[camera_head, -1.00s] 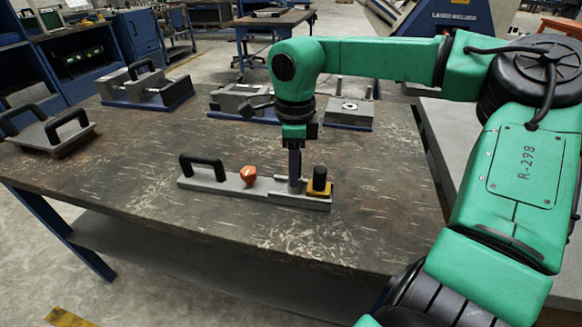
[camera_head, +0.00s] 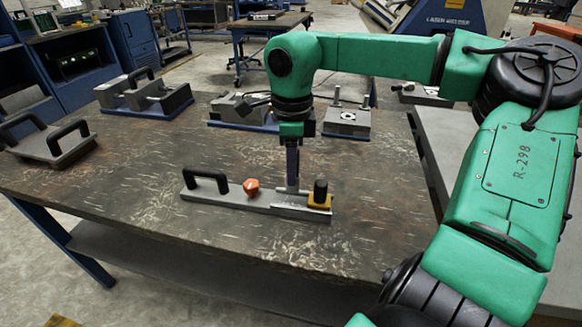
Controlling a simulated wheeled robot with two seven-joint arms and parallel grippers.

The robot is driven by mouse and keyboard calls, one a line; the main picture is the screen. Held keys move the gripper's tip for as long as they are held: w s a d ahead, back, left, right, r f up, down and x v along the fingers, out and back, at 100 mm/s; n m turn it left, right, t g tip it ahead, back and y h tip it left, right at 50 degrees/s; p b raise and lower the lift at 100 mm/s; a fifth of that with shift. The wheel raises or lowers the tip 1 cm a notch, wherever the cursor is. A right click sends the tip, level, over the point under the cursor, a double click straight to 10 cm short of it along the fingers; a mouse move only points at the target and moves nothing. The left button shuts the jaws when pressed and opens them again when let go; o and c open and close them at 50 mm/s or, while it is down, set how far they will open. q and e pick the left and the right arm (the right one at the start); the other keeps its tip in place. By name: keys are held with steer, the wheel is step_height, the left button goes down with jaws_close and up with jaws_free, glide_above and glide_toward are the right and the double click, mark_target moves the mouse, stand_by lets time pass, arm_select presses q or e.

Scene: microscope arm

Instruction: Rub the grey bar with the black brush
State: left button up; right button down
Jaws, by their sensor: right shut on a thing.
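The long grey bar (camera_head: 230,194) lies on the worn table, with a black loop handle at its left end, an orange knob near its middle and a yellow block with a black cylinder at its right end. My right gripper (camera_head: 291,136) points down above the bar's right half. It is shut on a slim dark upright piece, seemingly the black brush (camera_head: 292,166). The brush's lower end meets the bar between the orange knob and the yellow block; whether it presses on the bar is hard to tell. My left gripper is not in view.
A grey plate with two black handles (camera_head: 62,152) lies at the table's left. Blue-based vise-like fixtures (camera_head: 160,103) stand along the back, with another grey one (camera_head: 348,115) behind my gripper. The table's front part (camera_head: 140,215) is clear.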

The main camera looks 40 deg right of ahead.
step_height(320, 180, up, 2)
steer(key=shift+s+d+r+p, duration=0.1)
steer(key=shift+p, duration=0.5)
steer(key=shift+r+p, duration=0.65)
steer(key=shift+r, duration=0.1)
